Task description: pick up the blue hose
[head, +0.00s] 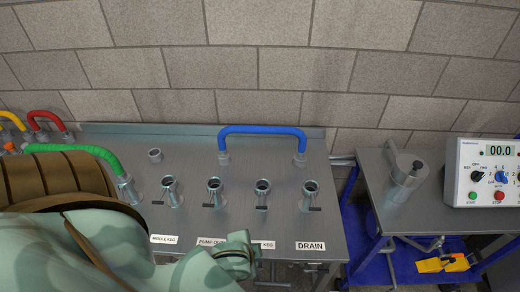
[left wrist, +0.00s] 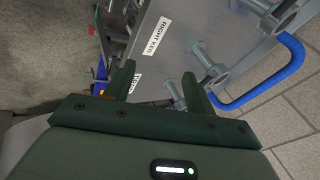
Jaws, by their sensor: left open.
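The blue hose (head: 262,129) is an upright arch at the back of the steel bench (head: 130,142), its two ends in metal fittings. In the left wrist view the blue hose (left wrist: 278,82) is at the right, beyond and to the right of my fingers. My left gripper (left wrist: 158,84) is open, with nothing between its two fingers and the bench's labelled front edge beyond them. In the head view my left arm comes in from the left and covers the bench's front left; its fingers cannot be made out there. My right gripper is in neither view.
Several upright metal ports (head: 263,193) stand in a row before the hose. A green hose (head: 85,151), a red hose (head: 46,115) and a yellow hose (head: 12,119) are at the left. A side table (head: 375,185) with a control box (head: 484,172) stands right. A wall is behind.

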